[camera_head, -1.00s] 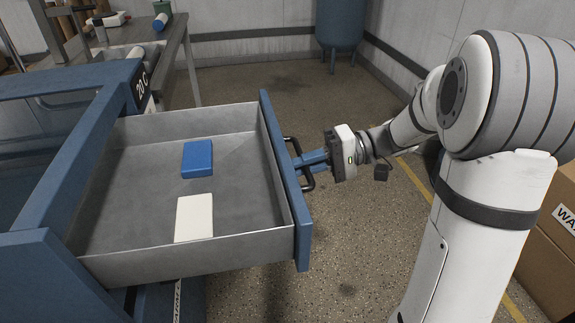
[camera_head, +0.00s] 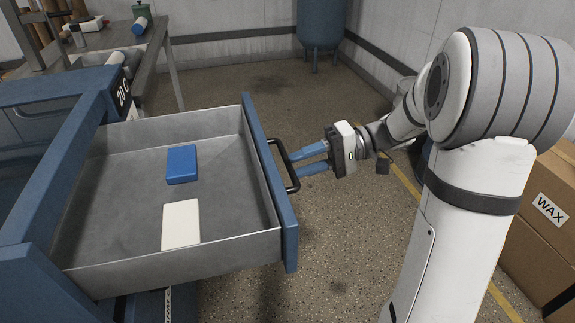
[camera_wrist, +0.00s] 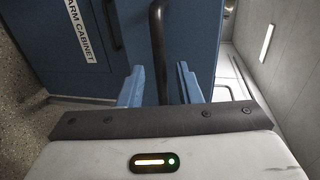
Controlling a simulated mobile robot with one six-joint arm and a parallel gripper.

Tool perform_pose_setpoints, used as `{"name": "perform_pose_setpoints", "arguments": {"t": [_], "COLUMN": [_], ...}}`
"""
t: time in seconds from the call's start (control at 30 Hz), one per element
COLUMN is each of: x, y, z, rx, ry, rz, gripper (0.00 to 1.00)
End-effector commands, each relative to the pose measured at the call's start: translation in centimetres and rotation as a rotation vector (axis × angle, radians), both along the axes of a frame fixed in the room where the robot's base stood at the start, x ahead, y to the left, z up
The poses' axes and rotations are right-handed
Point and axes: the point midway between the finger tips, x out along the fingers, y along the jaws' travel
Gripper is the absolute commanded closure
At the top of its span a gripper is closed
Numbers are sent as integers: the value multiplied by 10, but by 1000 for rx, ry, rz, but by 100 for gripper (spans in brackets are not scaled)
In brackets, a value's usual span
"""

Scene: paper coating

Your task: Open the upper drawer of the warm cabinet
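The upper drawer (camera_head: 105,215) of the warm cabinet (camera_head: 62,160) is pulled well out. A blue block (camera_head: 181,164) and a white block (camera_head: 181,224) lie on its floor. Its blue front carries a black bar handle (camera_head: 291,180), which also shows in the wrist view (camera_wrist: 157,50). My gripper (camera_head: 297,163) is open, its two blue fingers spread beside the handle. In the wrist view the fingers (camera_wrist: 158,86) stand on either side of the handle bar with gaps, not clamped on it. The cabinet's label shows at the left of the wrist view.
Cardboard boxes (camera_head: 540,225), one marked WAX, stand at the right beyond my arm. A metal table (camera_head: 150,55) with bottles and rolls is at the back left. A blue tank (camera_head: 320,28) stands at the back wall. Open floor lies between the drawer and the tank.

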Motion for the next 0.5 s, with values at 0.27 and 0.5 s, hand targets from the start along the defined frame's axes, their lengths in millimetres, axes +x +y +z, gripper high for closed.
{"name": "perform_pose_setpoints", "arguments": {"t": [0.27,0.5], "x": [6,6], "y": [-37,-42], "z": [8,8], "rx": [0,0], "ry": [2,2], "rz": [-1,0], "gripper": [69,69]}}
